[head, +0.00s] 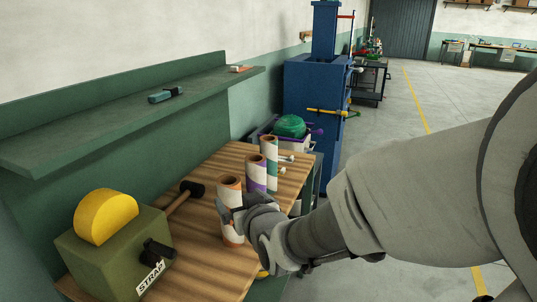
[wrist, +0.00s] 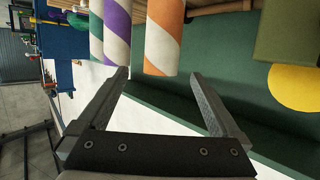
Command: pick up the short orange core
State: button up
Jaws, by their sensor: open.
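The orange core (head: 231,188) is a white tube with orange spiral bands, upright on the wooden bench top (head: 196,232) at its near end. It also shows in the wrist view (wrist: 163,42), at top centre, just beyond and between the fingertips. My gripper (head: 233,206) is open with nothing held, at the core in the head view and hiding part of its lower half. In the wrist view the open gripper (wrist: 158,77) has one finger on each side. I cannot tell whether either finger touches the core.
A purple-striped core (head: 256,172) and a green-striped core (head: 270,150) stand in a row behind it. A mallet (head: 187,194) lies to the left, near an olive strap box (head: 112,248) with a yellow disc. A green shelf (head: 130,112) overhangs the left side.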

jog(key=b+x, duration=0.1)
jog(key=x, duration=1.1)
jog(key=shift+a, duration=0.15)
grip_shut()
dwell(0.3)
